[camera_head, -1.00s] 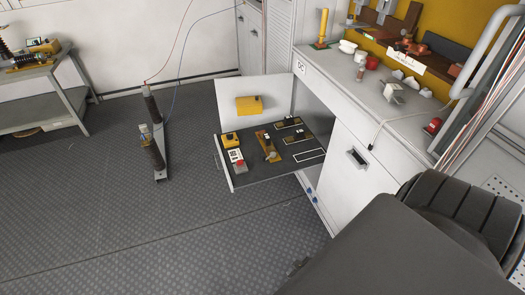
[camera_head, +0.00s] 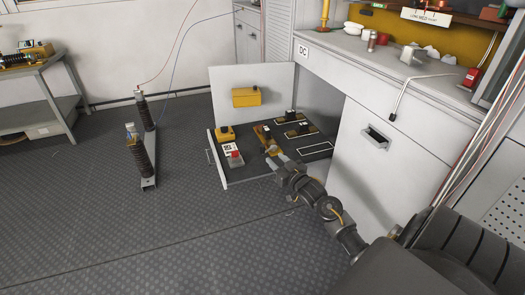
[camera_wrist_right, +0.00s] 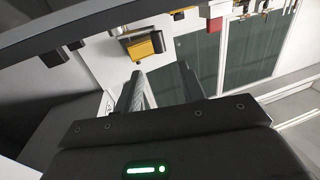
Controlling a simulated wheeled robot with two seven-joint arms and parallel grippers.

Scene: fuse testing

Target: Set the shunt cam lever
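A yellow-orange device with a dark upright part (camera_head: 263,135) sits on the dark pull-out tray (camera_head: 250,171) in the head view. I take it to be the shunt unit. Its cam lever is too small to make out, and my right gripper partly covers its near end. My right gripper (camera_head: 277,155) reaches in from the lower right, with its fingertips at or just above that near end. I cannot tell whether they touch. In the right wrist view the two fingers (camera_wrist_right: 160,82) stand apart with nothing seen between them. My left gripper is not in view.
Dark modules (camera_head: 293,122) lie behind. A white panel (camera_head: 280,82) carries a yellow box.

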